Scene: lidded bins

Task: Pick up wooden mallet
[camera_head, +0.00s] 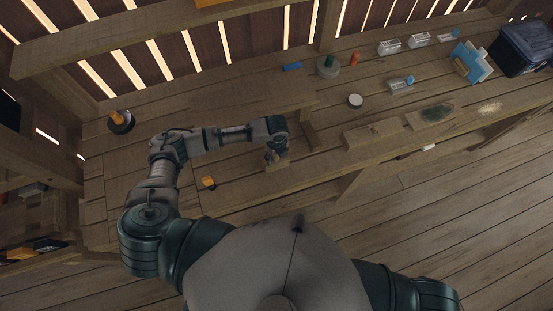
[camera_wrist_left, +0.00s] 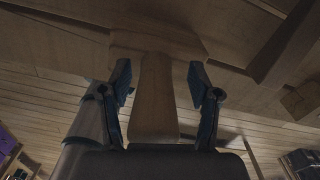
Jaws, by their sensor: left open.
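A plain wooden piece that looks like the mallet (camera_wrist_left: 155,98) shows in the wrist view. Its long flat part runs between the two fingers of my left gripper (camera_wrist_left: 160,88), with a finger on each side and a visible gap at each. The fingers are open. In the head view my left gripper (camera_head: 274,156) points down at the front part of the workbench. A small bit of the wooden piece (camera_head: 282,162) shows beside it there, and the rest is hidden or blends with the bench. My right gripper is out of view.

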